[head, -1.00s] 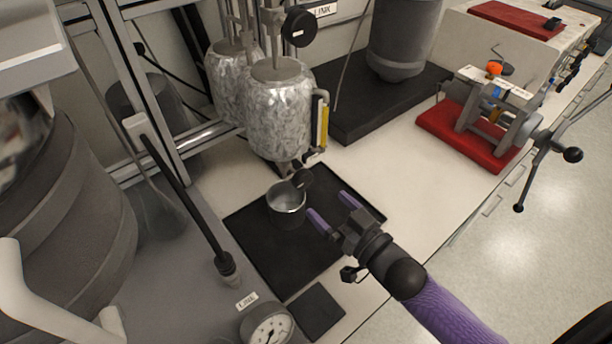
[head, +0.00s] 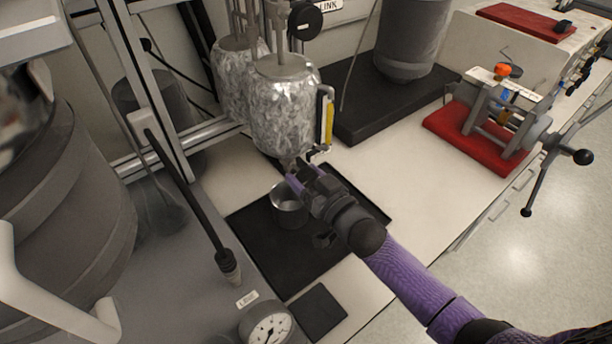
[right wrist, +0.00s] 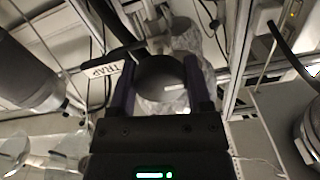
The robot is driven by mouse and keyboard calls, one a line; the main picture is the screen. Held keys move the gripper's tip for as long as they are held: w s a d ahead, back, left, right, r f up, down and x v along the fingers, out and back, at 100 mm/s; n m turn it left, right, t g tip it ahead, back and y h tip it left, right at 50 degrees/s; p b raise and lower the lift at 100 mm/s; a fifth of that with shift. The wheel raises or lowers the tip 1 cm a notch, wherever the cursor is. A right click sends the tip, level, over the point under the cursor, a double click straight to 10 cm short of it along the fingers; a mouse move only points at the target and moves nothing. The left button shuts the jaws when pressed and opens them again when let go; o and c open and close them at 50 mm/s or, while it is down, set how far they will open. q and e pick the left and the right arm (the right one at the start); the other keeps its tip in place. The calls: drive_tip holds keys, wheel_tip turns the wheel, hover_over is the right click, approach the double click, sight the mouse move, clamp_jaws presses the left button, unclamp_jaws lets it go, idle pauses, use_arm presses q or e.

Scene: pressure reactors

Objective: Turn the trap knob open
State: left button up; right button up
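The trap knob (right wrist: 160,82) is a round black knob in the right wrist view, below the metal trap vessel (head: 281,105). A TRAP label (right wrist: 103,69) shows to its left. My right gripper (head: 296,172) reaches the knob from the right, just under the vessel. In the right wrist view its two purple fingers (right wrist: 160,90) lie on either side of the knob, with hardly any gap, and appear shut on it. In the head view the gripper mostly hides the knob. My left gripper is not in view.
A red-based device (head: 475,140) sits at the right, with bare bench between.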

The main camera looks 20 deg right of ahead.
drive_tip(key=c, duration=0.6)
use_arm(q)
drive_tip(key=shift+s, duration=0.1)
